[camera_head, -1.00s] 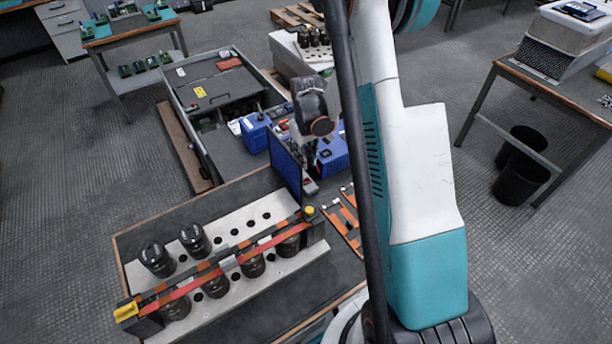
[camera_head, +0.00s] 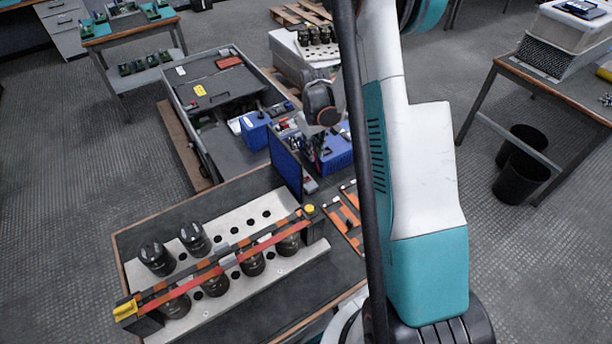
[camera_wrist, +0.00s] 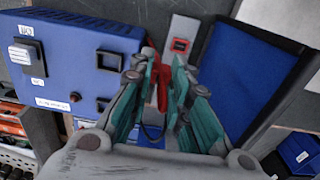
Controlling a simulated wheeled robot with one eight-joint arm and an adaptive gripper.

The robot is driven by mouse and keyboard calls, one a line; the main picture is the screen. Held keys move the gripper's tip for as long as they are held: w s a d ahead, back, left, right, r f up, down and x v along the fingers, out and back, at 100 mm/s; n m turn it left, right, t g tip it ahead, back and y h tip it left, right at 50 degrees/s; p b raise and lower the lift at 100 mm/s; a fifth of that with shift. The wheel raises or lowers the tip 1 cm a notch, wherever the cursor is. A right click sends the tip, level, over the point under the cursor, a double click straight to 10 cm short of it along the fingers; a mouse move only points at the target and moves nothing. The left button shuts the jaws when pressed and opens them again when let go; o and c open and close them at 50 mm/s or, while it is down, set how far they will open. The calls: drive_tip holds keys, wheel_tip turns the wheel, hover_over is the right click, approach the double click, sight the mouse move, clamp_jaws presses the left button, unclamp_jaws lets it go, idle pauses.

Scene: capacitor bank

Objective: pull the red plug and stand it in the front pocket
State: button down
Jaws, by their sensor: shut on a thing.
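The red plug (camera_wrist: 163,82) shows between the teal-padded fingers of my gripper (camera_wrist: 162,70) in the wrist view. My gripper is shut on it, and a dark cable loops below. A blue box (camera_wrist: 85,62) with white labels and dark square openings stands just left of the fingers. In the head view, my gripper (camera_head: 318,150) is low beside that blue box (camera_head: 337,153), partly hidden by my wrist. I cannot tell which part is the front pocket.
A blue upright panel (camera_wrist: 252,75) stands close right of my fingers; it also shows in the head view (camera_head: 286,166). A light plate with a red-framed opening (camera_wrist: 180,45) lies beyond. A rack of black capacitors (camera_head: 262,218) with orange and red bars fills the front bench.

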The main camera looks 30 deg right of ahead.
hover_over(327, 147)
drive_tip(key=s+a, duration=0.1)
drive_tip(key=shift+s+b, duration=0.1)
drive_tip(key=shift+b, duration=0.25)
idle(0.6)
drive_tip(key=shift+f+b, duration=0.7)
drive_tip(key=shift+f, duration=0.15)
drive_tip(key=shift+f+b, duration=0.4)
drive_tip(key=shift+f, duration=0.05)
drive_tip(key=shift+s+a+f+b, duration=0.15)
drive_tip(key=shift+s+f+b, duration=0.1)
drive_tip(key=shift+f+b, duration=0.25)
idle(0.9)
drive_tip(key=c, duration=1.4)
unclamp_jaws()
drive_tip(key=shift+w+f, duration=0.15)
drive_tip(key=shift+w, duration=0.05)
drive_tip(key=shift+r, duration=0.3)
